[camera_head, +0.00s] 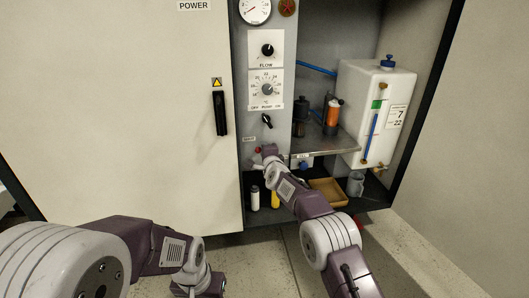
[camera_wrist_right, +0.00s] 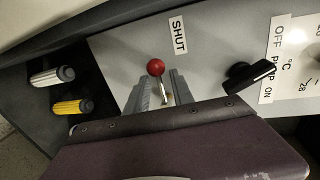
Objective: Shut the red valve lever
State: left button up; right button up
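The red valve lever has a red ball knob (camera_wrist_right: 155,67) on a short metal stem and sits on the grey panel beside a "SHUT" label (camera_wrist_right: 177,36). In the head view its red knob (camera_head: 258,150) shows small at the lower part of the panel. My right gripper (camera_wrist_right: 161,88) is open, one finger on each side of the lever's stem, with the knob near the fingertips. I cannot tell whether either finger touches it. The right gripper (camera_head: 265,156) also shows at the panel in the head view. My left gripper (camera_head: 203,287) hangs low at the bottom edge; its fingers are unclear.
A black pump switch (camera_wrist_right: 248,76) is right of the lever in the wrist view. A metal shelf (camera_head: 335,146), a white tank (camera_head: 365,100) and a tan tray (camera_head: 328,191) are to the right.

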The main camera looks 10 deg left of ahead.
jog(key=b+v, duration=0.1)
jog(key=v, duration=0.8)
